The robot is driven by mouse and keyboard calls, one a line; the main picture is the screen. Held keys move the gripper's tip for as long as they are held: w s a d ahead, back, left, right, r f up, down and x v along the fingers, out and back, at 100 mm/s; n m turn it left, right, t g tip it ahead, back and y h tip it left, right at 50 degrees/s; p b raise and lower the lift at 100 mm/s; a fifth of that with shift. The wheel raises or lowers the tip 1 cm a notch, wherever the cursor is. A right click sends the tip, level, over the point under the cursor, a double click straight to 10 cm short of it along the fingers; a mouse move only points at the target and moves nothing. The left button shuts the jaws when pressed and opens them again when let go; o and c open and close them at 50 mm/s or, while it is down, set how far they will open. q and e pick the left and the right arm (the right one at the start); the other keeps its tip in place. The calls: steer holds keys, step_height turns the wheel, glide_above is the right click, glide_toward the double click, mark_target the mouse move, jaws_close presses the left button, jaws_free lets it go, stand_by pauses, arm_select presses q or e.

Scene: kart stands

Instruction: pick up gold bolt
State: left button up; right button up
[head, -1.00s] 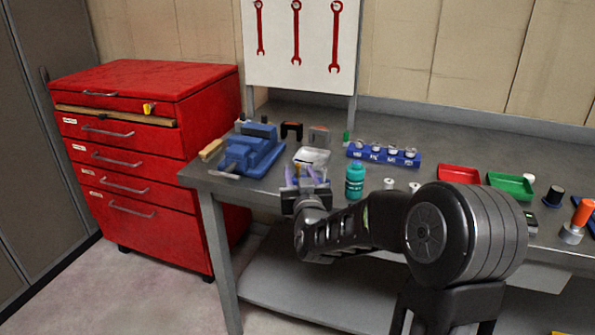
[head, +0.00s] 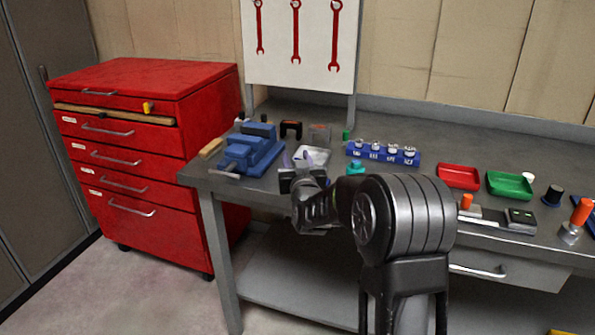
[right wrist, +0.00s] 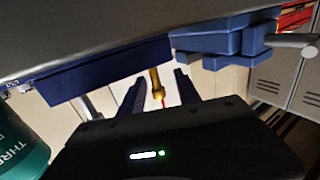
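The gold bolt (right wrist: 156,82) shows in the right wrist view as a small gold shaft with a wider end, beside a blue block's edge. My right gripper (right wrist: 158,84) has its two blue fingers apart, one on each side of the bolt, with visible gaps. I cannot tell how deep the bolt lies between them. In the head view my right gripper (head: 297,160) is over the bench's front part, by a pale tray (head: 316,154) right of the blue vise (head: 250,150). The bolt cannot be made out there. My left gripper is not in view.
A teal bottle (head: 356,168) stands close right of my gripper, partly hidden by my arm. It also shows in the right wrist view (right wrist: 18,148). A blue rack (head: 382,154), red tray (head: 458,177) and green tray (head: 510,185) stand further right.

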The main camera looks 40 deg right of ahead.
steer(key=shift+w+d, duration=0.1)
steer(key=shift+w, duration=0.1)
stand_by(0.5)
jaws_close()
stand_by(0.4)
